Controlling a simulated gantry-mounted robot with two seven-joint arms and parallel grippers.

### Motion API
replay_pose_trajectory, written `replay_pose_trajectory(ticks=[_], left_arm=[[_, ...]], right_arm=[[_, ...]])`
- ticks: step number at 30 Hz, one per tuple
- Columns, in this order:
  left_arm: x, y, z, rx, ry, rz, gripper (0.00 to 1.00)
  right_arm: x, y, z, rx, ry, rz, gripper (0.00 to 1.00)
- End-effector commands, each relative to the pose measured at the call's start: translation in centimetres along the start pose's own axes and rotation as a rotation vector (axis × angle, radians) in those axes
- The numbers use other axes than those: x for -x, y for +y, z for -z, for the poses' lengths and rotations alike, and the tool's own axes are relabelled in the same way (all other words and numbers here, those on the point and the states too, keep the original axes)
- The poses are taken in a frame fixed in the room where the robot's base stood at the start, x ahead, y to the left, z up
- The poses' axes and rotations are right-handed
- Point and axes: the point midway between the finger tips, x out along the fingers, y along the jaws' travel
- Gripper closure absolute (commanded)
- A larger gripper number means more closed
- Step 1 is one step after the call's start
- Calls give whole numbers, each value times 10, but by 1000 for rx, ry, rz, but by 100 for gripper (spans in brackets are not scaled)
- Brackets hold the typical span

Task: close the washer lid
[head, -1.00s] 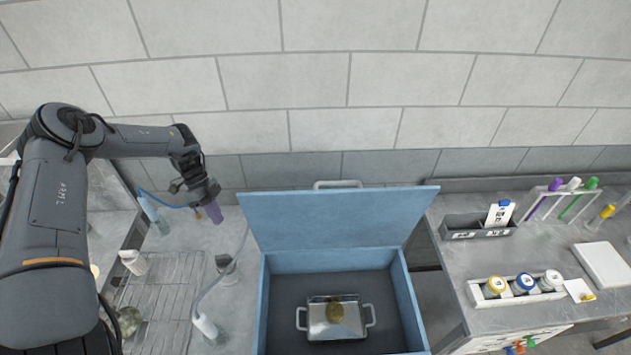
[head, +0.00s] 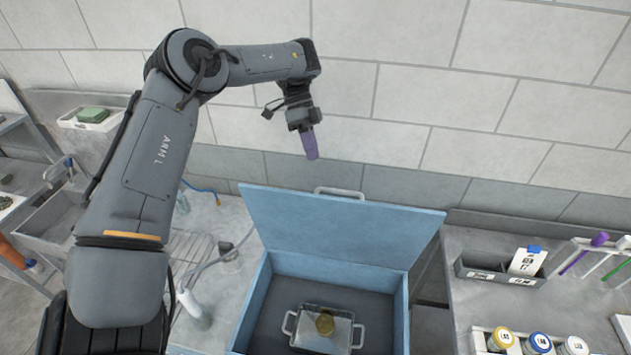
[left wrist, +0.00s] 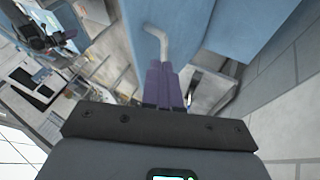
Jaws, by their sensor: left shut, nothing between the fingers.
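The blue washer stands in the middle of the head view. Its blue lid (head: 335,228) is open, tilted up and leaning back toward the wall. A grey handle (head: 340,192) is on the lid's top edge. In the left wrist view, the handle (left wrist: 157,38) shows just beyond the fingertips, against blue lid.
A bench on the right holds a grey bin (head: 500,270), capped jars (head: 541,343) and a tube rack (head: 590,255). A wire rack and a bottle (head: 192,308) stand left of the washer. The tiled wall is close behind the lid.

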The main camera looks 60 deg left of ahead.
Motion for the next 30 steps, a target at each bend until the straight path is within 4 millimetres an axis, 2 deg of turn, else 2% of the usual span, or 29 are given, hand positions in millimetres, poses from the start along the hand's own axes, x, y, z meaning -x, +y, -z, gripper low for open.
replay_pose_trajectory(ticks=[3,8,18,30], left_arm=[[-25,1,0,-4,5,-5,100],[-55,1,0,-3,5,-4,100],[-72,28,-2,-3,2,-2,100],[-77,33,-3,-2,-1,1,100]], right_arm=[[-1,0,1,-3,3,1,57],[2,0,3,-3,6,1,57],[16,3,8,1,8,-5,57],[17,4,8,6,7,-10,57]])
